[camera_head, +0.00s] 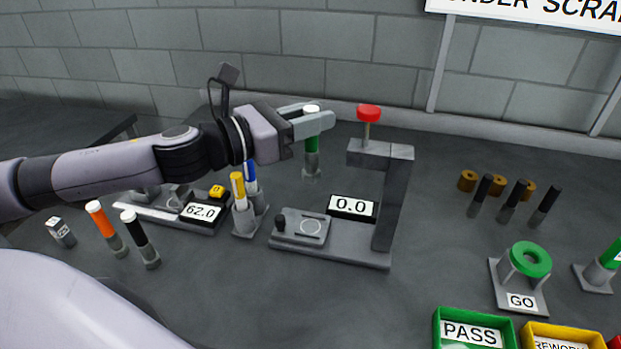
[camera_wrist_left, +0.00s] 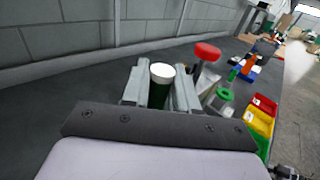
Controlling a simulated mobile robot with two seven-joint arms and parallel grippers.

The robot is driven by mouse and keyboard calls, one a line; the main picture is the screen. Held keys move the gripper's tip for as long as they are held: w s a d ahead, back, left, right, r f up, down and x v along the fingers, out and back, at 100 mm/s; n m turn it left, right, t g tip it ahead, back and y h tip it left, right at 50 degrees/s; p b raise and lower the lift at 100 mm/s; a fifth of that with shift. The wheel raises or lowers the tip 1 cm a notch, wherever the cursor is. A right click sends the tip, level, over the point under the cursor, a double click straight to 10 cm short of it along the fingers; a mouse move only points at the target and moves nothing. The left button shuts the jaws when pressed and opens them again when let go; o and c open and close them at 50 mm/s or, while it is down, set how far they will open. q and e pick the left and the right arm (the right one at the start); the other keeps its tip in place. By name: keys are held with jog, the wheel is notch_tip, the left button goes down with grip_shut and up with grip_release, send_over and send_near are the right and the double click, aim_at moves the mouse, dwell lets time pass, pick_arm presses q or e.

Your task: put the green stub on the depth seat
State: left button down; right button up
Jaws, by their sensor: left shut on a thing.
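The green stub (camera_head: 312,144) is upright, with a white top and a grey lower end. My left gripper (camera_head: 313,123) is shut around its upper part. In the left wrist view the green stub (camera_wrist_left: 159,90) sits between the two fingers of the left gripper (camera_wrist_left: 161,92). I cannot tell whether its lower end touches the table. The depth seat appears to be the ringed plate (camera_head: 311,227) on the grey gauge with a red knob (camera_head: 369,112) and a display reading 0.0 (camera_head: 351,206). No stub is on the ring. The stub shows behind it. My right gripper is not in view.
A gauge reading 62.0 (camera_head: 203,212) stands left, with yellow (camera_head: 237,186) and blue (camera_head: 251,173) stubs between the gauges. Orange (camera_head: 97,217) and black (camera_head: 135,229) stubs stand front left. A GO ring stand (camera_head: 528,259) and a green PASS bin (camera_head: 440,318) are at right.

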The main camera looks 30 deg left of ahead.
aim_at(310, 179)
pick_arm(q)
notch_tip(310, 179, down, 7)
jog(key=shift+f+b, duration=0.1)
jog(key=shift+b, duration=1.1)
jog(key=shift+f+b, duration=0.55)
jog(key=shift+f, duration=1.85)
jog(key=shift+f, duration=0.2)
jog(key=c, duration=0.9)
grip_release()
jog(key=shift+r, duration=0.2)
